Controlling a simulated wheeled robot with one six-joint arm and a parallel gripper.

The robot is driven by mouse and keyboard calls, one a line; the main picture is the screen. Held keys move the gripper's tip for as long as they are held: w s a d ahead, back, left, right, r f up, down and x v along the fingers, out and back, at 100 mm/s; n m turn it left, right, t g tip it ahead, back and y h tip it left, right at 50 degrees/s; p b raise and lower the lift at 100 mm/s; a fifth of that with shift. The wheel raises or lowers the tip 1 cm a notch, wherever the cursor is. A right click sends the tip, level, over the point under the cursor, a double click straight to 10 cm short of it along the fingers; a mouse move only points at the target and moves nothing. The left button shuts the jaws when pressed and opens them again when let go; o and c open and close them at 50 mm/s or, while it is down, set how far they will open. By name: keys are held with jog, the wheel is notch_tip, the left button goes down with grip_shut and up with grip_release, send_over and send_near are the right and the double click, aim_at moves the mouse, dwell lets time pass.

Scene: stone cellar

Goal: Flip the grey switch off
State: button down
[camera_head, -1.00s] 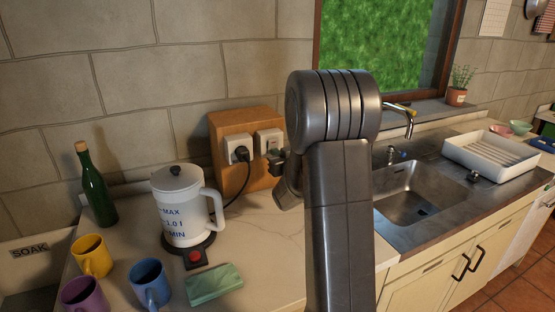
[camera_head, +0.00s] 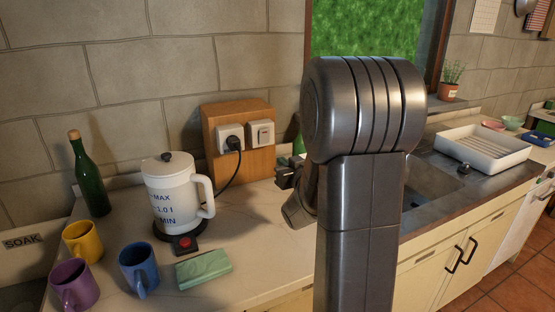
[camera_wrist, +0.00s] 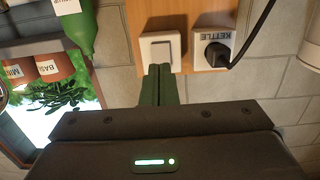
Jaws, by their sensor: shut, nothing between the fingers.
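The switch (camera_head: 261,133) is a pale plate with a greyish rocker on the right of a wooden block, beside a socket (camera_head: 230,139) with a black plug. In the wrist view the switch (camera_wrist: 161,50) lies straight beyond my fingertips, left of the socket labelled KETTLE (camera_wrist: 217,50). My gripper (camera_head: 282,172) is shut and empty, to the right of and below the switch in the head view. In the wrist view its closed fingers (camera_wrist: 158,72) overlap the lower edge of the switch plate; I cannot tell whether they touch. The rocker's position is unclear.
A white kettle (camera_head: 176,199) stands left of the wooden block (camera_head: 238,167), its cord running to the plug. Several mugs, a green block (camera_head: 204,268) and a green bottle (camera_head: 91,183) are on the counter. The sink (camera_head: 425,180) is at right, partly behind my arm.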

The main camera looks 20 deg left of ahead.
jog(key=shift+s+d+f, duration=0.2)
jog(key=shift+s+d, duration=0.55)
jog(key=shift+d, duration=0.1)
jog(key=shift+d, duration=0.1)
